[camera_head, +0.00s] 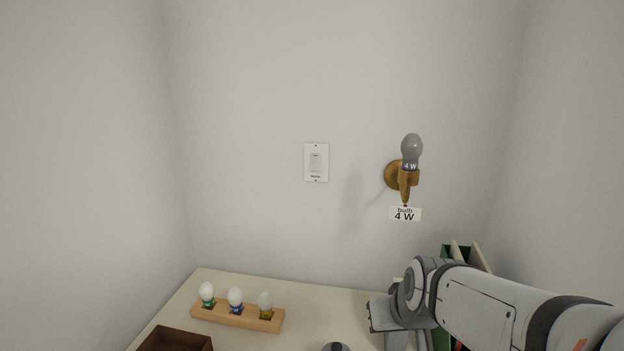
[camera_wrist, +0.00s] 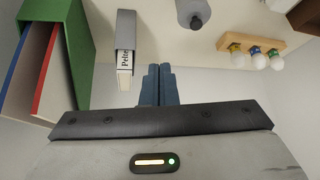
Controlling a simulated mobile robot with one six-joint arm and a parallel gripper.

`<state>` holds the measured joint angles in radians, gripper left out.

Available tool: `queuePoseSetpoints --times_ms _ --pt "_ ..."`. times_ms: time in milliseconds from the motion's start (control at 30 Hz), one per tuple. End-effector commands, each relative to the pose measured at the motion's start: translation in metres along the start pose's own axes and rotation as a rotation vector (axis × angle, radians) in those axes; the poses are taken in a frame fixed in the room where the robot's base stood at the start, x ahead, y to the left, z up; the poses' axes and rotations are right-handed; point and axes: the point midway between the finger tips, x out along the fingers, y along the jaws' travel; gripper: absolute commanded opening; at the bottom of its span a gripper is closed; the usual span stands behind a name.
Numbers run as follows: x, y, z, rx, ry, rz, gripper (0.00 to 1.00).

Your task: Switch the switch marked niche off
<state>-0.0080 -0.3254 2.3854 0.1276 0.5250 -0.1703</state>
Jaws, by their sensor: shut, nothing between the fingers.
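A white wall switch (camera_head: 316,162) is on the back wall, in the middle of the head view. It has a pale rocker and a small dark label below it, too small to read surely. Which way the rocker is tipped cannot be told. My gripper is low at the right in the head view, well below and to the right of the switch, mostly hidden by my arm. In the wrist view my gripper (camera_wrist: 159,84) has its two blue-grey fingers together, with nothing between them. The switch is not in the wrist view.
The counter (camera_head: 310,299) holds a wooden rack (camera_head: 238,315) of three bulbs, a brown box (camera_head: 175,340) and books (camera_wrist: 60,60). The wall around the switch is clear.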

Motion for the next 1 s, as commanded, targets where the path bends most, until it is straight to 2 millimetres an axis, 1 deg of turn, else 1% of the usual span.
queuePoseSetpoints --times_ms 33,67,100,167,200,233,300,400,500,600,700,833,1000 --pt "0.019 -0.009 -0.030 -0.018 0.087 -0.015 0.00" --pt "0.027 -0.014 -0.050 -0.027 0.148 -0.021 0.00" --pt "0.037 -0.021 -0.076 -0.037 0.230 -0.025 0.00" --pt "0.050 -0.031 -0.115 -0.048 0.354 -0.025 0.00" --pt "0.058 -0.036 -0.137 -0.037 0.427 -0.015 0.00" --pt "0.064 -0.040 -0.152 -0.042 0.468 -0.005 0.00" --pt "0.072 -0.062 -0.194 -0.067 0.645 -0.046 0.00" --pt "0.084 -0.078 -0.239 -0.067 0.846 -0.011 0.00" --pt "0.093 -0.094 -0.274 -0.057 1.043 0.036 0.00" --pt "0.100 -0.109 -0.295 -0.040 1.229 0.097 0.00" --pt "0.104 -0.121 -0.304 -0.019 1.389 0.166 0.00" --pt "0.107 -0.133 -0.303 0.006 1.543 0.247 0.00" --pt "0.107 -0.140 -0.297 0.026 1.643 0.308 0.00"
